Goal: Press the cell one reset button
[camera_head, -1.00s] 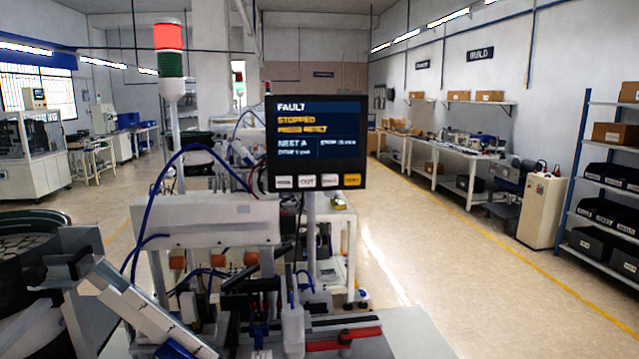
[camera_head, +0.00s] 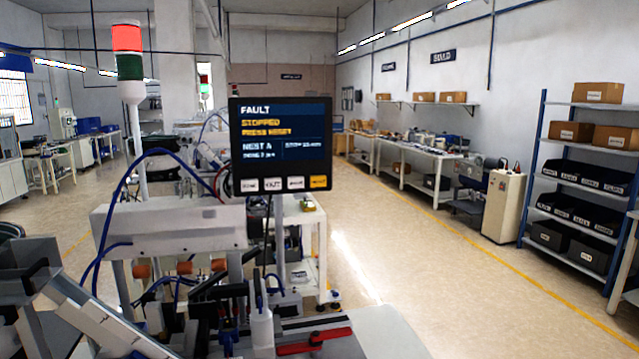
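A black control panel (camera_head: 281,146) stands on a post in the middle of the view. Its screen reads "FAULT", "STOPPED", "PRESS RESET" and "NEST A". Along its lower edge is a row of white buttons with a yellow button (camera_head: 318,182) at the right end. The button labels are too blurred to read surely, so I cannot confirm which one is reset. A stack light (camera_head: 127,38) at the left of the panel shows red on top, above a dark green section. Neither of my grippers is in view.
Below the panel is the cell's machinery, with a grey inclined chute (camera_head: 105,318), blue hoses and a red-handled part (camera_head: 313,343). A shelf rack (camera_head: 543,165) with bins and boxes stands at the right. The floor (camera_head: 420,270) between panel and rack is clear.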

